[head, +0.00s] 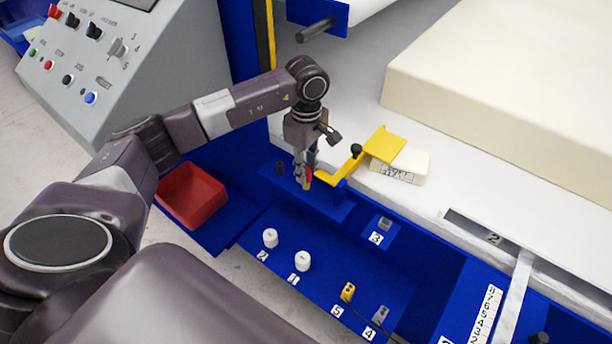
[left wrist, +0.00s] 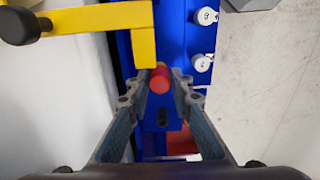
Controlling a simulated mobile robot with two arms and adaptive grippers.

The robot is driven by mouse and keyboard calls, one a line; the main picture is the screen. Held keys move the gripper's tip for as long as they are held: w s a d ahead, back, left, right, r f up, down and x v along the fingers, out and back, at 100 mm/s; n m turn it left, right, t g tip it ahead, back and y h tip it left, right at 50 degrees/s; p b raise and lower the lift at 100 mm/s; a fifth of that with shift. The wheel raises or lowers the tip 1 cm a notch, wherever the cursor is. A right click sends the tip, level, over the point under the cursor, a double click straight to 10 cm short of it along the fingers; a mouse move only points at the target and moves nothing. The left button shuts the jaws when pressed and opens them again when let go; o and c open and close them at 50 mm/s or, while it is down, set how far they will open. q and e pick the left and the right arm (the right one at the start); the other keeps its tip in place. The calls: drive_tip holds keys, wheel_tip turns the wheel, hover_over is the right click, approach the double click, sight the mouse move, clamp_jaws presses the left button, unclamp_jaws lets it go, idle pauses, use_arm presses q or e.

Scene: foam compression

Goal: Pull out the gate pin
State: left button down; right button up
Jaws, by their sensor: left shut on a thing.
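The gate pin, with a red head (head: 308,177), is at the end of the yellow gate arm (head: 345,166) beside the blue bracket. In the left wrist view the red pin head (left wrist: 160,79) sits between my fingertips, close to the end of the yellow gate (left wrist: 145,45). My left gripper (head: 304,180) points down and is shut on the pin; its fingers (left wrist: 160,90) touch the head from both sides. The pin's shaft is hidden, so I cannot tell how deep it sits. My right gripper is not in view.
A black knob (head: 356,150) stands on the gate near a white labelled block (head: 402,168). White numbered cylinders (head: 303,261) and small yellow and grey parts sit on the blue shelf. A red bin (head: 191,195) is left; a large cream foam block (head: 500,80) is right.

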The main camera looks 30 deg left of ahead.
use_arm(q)
drive_tip(key=shift+r+p, duration=0.5)
drive_tip(key=shift+r, duration=0.55)
drive_tip(key=shift+r+p, duration=0.4)
drive_tip(key=shift+r, duration=0.35)
drive_tip(key=shift+r+p, duration=1.4)
drive_tip(key=shift+r, duration=1)
